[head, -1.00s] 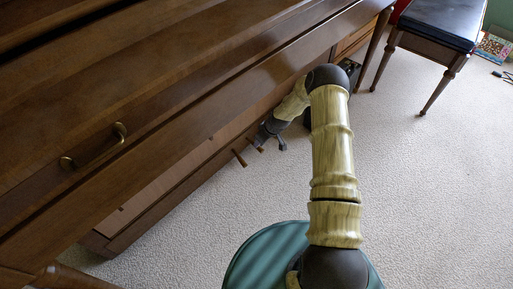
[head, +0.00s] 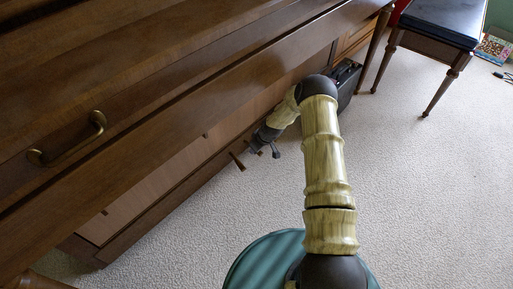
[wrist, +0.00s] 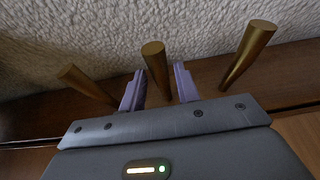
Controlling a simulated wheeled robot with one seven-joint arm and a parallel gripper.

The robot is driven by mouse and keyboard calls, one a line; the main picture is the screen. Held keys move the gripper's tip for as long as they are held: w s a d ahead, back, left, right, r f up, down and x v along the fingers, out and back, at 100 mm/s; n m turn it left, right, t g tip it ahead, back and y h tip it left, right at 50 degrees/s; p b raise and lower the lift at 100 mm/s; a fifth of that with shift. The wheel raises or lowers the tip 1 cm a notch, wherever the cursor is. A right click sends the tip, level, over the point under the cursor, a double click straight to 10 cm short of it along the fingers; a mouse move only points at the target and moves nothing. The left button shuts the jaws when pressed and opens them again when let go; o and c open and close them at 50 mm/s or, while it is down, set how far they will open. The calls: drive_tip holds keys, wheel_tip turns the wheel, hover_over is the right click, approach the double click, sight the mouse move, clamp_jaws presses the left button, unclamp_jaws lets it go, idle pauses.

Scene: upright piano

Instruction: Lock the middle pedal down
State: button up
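Three brass pedals stick out from the piano's lower edge in the wrist view. The middle pedal (wrist: 155,62) stands between the two purple fingers of my gripper (wrist: 159,86). The fingers are open, one on each side of it, with a gap visible on both sides. The left pedal (wrist: 84,84) and the right pedal (wrist: 248,52) are outside the fingers. In the head view my gripper (head: 267,148) is low beside the piano's pedals. One pedal (head: 237,161) shows left of it; my arm partly hides the area.
The piano's wooden body (head: 150,95) overhangs the pedals, with a brass handle (head: 68,140) on its front. A dark box (head: 346,78) stands behind my arm. A padded bench (head: 437,30) is at upper right. Light carpet (head: 420,190) is clear to the right.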

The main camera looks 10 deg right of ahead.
clamp_jaws()
drive_tip(key=shift+s+f, duration=0.1)
drive_tip(key=shift+f, duration=1.25)
drive_tip(key=shift+d, duration=0.1)
drive_tip(key=o, duration=0.5)
unclamp_jaws()
drive_tip(key=shift+r, duration=0.1)
drive_tip(key=shift+s+r+p, duration=0.1)
drive_tip(key=shift+r+p, duration=0.25)
drive_tip(key=shift+r, duration=0.2)
drive_tip(key=p+v, duration=0.9)
drive_tip(key=v, duration=0.7)
drive_tip(key=shift+s+d, duration=0.1)
drive_tip(key=shift+d, duration=0.05)
